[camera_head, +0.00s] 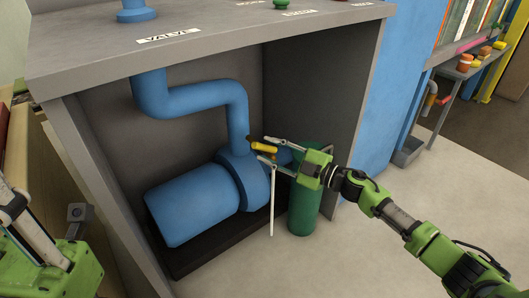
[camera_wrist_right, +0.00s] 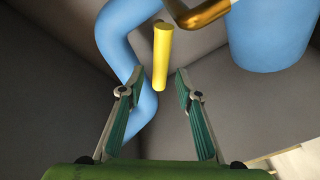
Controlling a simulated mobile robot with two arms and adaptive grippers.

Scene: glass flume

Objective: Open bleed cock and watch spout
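The blue pump (camera_head: 195,207) sits in the bay under the grey bench, with a bent blue pipe (camera_head: 196,96) rising from it. A small yellow handle (camera_head: 264,147), apparently the bleed cock's, sticks out beside the pump top. It also shows in the right wrist view (camera_wrist_right: 162,55), near a brass bent tube (camera_wrist_right: 200,13) that may be the spout. My right gripper (camera_head: 265,149) is open, its fingertips on either side of the handle's near end; it also shows in the wrist view (camera_wrist_right: 157,80). I see no clear contact.
A green cylinder (camera_head: 305,208) stands on the floor beside the pump, below my right gripper. The bench's side wall (camera_head: 323,85) is close behind the gripper.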

